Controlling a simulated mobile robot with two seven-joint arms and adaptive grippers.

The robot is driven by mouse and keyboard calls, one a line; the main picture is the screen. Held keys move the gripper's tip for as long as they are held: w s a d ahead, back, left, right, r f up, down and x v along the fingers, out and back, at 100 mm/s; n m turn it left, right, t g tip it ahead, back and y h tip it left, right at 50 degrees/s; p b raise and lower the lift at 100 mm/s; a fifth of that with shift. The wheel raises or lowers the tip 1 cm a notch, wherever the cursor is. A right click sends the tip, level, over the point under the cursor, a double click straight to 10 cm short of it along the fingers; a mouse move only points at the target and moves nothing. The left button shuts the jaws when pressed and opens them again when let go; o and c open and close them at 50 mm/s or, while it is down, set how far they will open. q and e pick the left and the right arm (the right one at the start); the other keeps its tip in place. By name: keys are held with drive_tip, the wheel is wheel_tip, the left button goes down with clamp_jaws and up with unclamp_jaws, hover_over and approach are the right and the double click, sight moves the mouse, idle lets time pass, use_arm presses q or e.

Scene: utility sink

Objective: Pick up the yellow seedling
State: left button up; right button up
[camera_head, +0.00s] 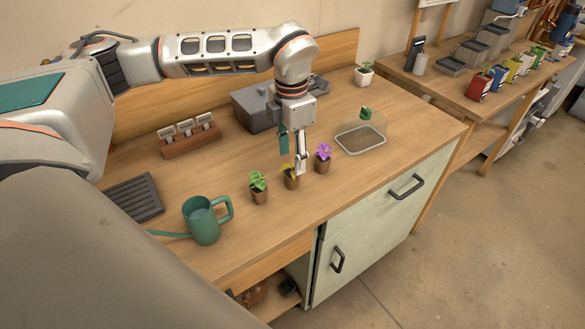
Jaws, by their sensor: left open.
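The yellow seedling (290,182) stands in a small brown pot on the wooden counter, in the middle of a row of three seedlings. A green seedling (259,188) is to its left and a purple seedling (323,158) to its right. My left gripper (297,168) points down at the yellow seedling, its fingers open and partly covering the plant. I cannot tell whether the fingers touch the pot or leaves. My right gripper is out of view.
A green watering can (204,222) stands at the front left. A clear container (360,140) sits right of the seedlings, and a grey box (252,108) is behind. A wooden rack (189,141) and dark tray (136,197) are left. Counter between them is clear.

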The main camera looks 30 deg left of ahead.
sight(292, 173)
use_arm(q)
wheel_tip(292, 173, down, 7)
drive_tip(key=shift+f+p, duration=0.2)
drive_tip(key=shift+p, duration=0.1)
drive_tip(key=c, duration=1.2)
